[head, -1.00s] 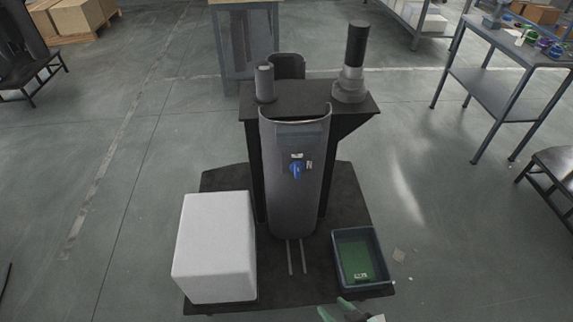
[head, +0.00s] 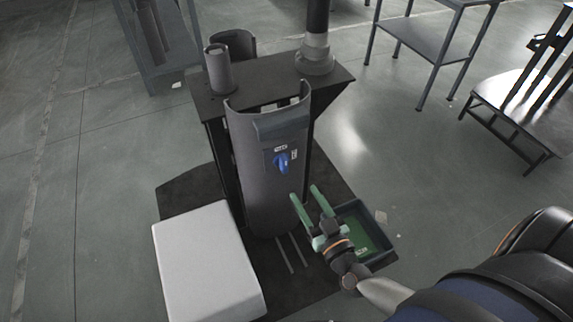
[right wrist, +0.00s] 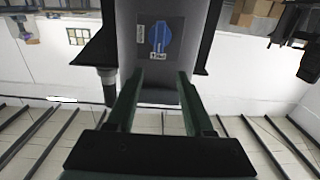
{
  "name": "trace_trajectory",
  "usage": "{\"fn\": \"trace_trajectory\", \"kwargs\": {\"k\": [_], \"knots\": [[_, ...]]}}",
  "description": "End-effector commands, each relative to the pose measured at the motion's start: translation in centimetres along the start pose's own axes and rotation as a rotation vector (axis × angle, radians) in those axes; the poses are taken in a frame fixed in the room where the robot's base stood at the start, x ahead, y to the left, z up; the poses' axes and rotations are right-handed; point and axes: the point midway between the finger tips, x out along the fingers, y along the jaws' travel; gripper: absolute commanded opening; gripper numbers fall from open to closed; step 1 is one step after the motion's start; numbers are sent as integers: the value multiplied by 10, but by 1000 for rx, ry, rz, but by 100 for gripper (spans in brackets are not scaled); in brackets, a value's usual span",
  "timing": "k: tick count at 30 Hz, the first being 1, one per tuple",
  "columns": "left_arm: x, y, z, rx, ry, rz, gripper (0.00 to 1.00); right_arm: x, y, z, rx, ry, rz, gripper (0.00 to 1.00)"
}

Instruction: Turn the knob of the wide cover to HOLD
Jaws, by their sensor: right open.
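The wide cover (head: 262,196) is a tall dark grey curved shell standing upright at the front of the black stand. Its blue knob (head: 282,162) sits on a dark plate with small white labels, too small to read in the head view. In the right wrist view the knob (right wrist: 160,38) shows upside down with a white label on two sides. My right gripper (head: 306,193) has green fingers, open and empty, below and slightly right of the knob, apart from it. In the right wrist view its fingers (right wrist: 158,78) point toward the cover below the knob. My left gripper is not seen.
A white block (head: 205,262) stands on the black base at left. A dark tray with a green bottom (head: 372,240) lies right of the cover, partly behind my right gripper. Grey and black cylinders (head: 219,70) stand on the stand's top. Floor to the right is mostly clear.

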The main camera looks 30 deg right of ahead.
Motion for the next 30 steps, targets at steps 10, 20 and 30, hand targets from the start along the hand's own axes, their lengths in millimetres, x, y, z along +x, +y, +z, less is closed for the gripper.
{"fn": "trace_trajectory", "kwargs": {"k": [10,20,30], "knots": [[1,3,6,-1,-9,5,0,51,2,-2,-1,8,9,52],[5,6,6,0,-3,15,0,108,2,0,-1,4,7,52],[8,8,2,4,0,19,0,125,3,0,0,1,7,52]]}}
